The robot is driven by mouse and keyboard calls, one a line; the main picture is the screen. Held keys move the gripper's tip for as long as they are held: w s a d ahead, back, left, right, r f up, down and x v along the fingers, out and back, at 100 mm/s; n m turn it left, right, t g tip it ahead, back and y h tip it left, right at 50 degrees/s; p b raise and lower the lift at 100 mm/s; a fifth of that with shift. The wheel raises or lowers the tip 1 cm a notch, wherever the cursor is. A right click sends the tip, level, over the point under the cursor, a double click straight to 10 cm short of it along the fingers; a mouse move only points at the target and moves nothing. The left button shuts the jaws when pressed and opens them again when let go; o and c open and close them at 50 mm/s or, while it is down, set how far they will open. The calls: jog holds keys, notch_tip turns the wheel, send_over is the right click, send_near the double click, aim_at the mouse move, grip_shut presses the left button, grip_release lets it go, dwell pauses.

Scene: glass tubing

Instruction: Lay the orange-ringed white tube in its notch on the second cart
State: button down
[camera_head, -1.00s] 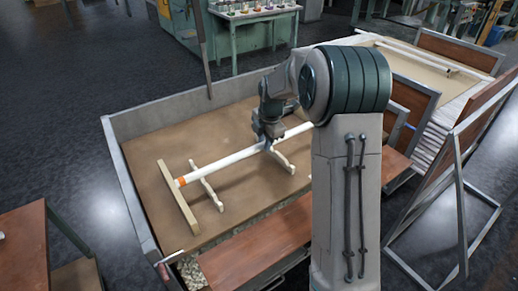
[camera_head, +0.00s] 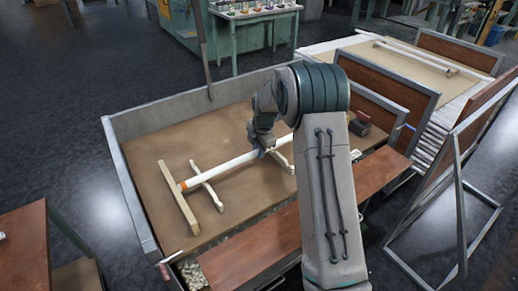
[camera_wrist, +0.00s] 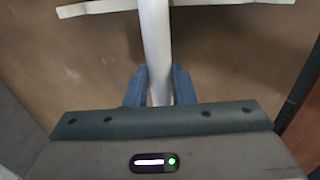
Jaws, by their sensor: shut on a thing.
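The white tube (camera_head: 228,166) with an orange ring (camera_head: 182,186) at its left end lies over two cream notched supports, the left one (camera_head: 212,195) and the right one (camera_head: 286,163), on the brown bed of a grey-walled cart (camera_head: 138,140). The ringed end is close to a wooden bar (camera_head: 180,205). My gripper (camera_head: 264,150) is shut on the tube near the right support. In the wrist view, blue fingers (camera_wrist: 159,88) flank the tube, which crosses a cream support (camera_wrist: 95,8). I cannot tell whether the tube touches the notches. My arm hides some of the right side.
A second bed at right (camera_head: 400,62) carries another white tube on supports above stacked white pieces. Brown panels in grey frames (camera_head: 390,80) stand between the beds. A reddish-brown board (camera_head: 255,250) lies along the near edge.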

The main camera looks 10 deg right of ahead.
jog(key=shift+f+b, duration=0.5)
jog(key=shift+f, duration=0.15)
jog(key=c, duration=1.2)
grip_release()
jog(key=shift+r, duration=0.1)
jog(key=shift+r+p, duration=0.45)
jog(key=shift+p, duration=0.05)
notch_tip(320, 180, up, 11)
jog(key=s, duration=0.2)
jog(key=s+r+m, duration=0.6)
jog(key=s, duration=0.3)
jog(key=s+m, duration=1.6)
jog(key=s, duration=0.9)
jog(key=shift+s+f+m+h, duration=0.3)
jog(key=shift+f, duration=0.05)
